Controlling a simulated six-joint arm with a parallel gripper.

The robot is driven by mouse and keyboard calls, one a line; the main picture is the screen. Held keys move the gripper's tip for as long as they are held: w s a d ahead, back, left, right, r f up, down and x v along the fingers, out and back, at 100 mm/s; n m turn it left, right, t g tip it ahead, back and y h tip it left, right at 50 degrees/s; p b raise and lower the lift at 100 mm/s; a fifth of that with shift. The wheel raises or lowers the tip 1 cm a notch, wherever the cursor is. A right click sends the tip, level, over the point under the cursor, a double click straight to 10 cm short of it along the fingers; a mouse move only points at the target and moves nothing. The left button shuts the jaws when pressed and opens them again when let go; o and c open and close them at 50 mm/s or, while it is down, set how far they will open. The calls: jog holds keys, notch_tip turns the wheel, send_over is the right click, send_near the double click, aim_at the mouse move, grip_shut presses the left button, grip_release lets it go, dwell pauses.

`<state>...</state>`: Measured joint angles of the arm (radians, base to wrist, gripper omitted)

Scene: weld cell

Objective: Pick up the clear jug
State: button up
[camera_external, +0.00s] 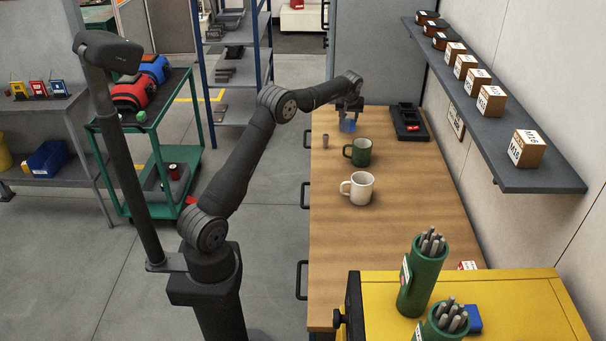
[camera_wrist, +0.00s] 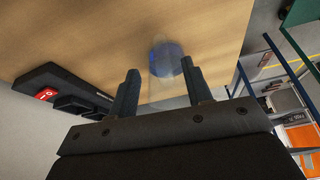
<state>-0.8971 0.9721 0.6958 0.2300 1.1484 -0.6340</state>
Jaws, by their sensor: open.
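The clear jug (camera_external: 348,126) stands at the far end of the wooden bench, see-through with a bluish tint. In the wrist view the jug (camera_wrist: 165,58) shows as a faint round blue shape around and between the fingertips. My gripper (camera_external: 348,112) points down just above it, fingers apart. In the wrist view my gripper (camera_wrist: 160,69) is open with the jug beyond the tips, nearer the right finger. I cannot tell whether the fingers overlap the jug's rim. The jug's handle is not clear in either view.
A green mug (camera_external: 361,155) and a white mug (camera_external: 361,189) stand nearer on the bench (camera_external: 400,225). A shelf (camera_external: 520,178) with boxes overhangs the right side.

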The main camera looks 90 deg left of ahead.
aim_at(347, 123)
jog(key=x, duration=0.8)
jog(key=shift+s, duration=0.1)
jog(key=shift+r, duration=0.1)
grip_shut()
